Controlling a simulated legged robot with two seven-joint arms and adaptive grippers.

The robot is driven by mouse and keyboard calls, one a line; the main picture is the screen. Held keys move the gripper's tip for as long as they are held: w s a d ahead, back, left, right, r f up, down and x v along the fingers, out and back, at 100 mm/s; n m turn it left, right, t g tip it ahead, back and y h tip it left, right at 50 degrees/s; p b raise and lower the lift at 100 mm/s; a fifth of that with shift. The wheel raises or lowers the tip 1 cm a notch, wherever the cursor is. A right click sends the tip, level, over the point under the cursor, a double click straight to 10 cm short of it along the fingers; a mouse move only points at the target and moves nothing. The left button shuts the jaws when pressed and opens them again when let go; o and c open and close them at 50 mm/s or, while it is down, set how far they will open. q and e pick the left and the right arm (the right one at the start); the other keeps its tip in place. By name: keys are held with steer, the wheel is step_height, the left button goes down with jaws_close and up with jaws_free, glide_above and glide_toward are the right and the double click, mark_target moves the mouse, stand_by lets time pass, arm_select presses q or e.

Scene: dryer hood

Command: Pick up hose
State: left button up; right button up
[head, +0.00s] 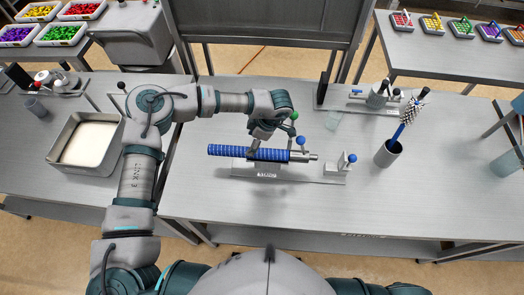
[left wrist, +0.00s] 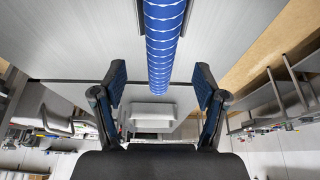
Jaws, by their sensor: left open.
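The hose (head: 228,152) is a blue ribbed tube with pale rings. It lies left to right on a grey stand with a label plate (head: 268,175) in the middle of the table, and its right end meets a metal fitting (head: 305,157). My left gripper (head: 272,148) is over the right half of the hose in the head view. In the left wrist view the hose (left wrist: 161,45) runs between the two spread fingers of my left gripper (left wrist: 160,88), with a gap on each side. My right gripper is in neither view.
A metal tray (head: 86,142) is at left. The table front is clear.

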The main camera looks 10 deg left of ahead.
mark_target(245, 149)
arm_select(q)
steer(key=a+f+p, duration=0.1)
steer(key=a+f, duration=0.2)
steer(key=shift+a+f, duration=0.15)
steer(key=shift+d+f+p, duration=0.2)
steer(key=shift+f+p, duration=0.3)
steer(key=shift+f, duration=0.7)
steer(key=shift+d+f, duration=0.4)
steer(key=shift+d, duration=0.2)
steer(key=shift+c, duration=0.5)
steer(key=shift+a, duration=0.3)
steer(key=c, duration=0.4)
steer(key=shift+a, duration=0.25)
steer(key=c, duration=0.4)
steer(key=o, duration=0.9)
steer(key=shift+a, duration=0.15)
steer(key=shift+c, duration=0.2)
steer(key=shift+o, duration=0.2)
steer(key=shift+a, duration=0.25)
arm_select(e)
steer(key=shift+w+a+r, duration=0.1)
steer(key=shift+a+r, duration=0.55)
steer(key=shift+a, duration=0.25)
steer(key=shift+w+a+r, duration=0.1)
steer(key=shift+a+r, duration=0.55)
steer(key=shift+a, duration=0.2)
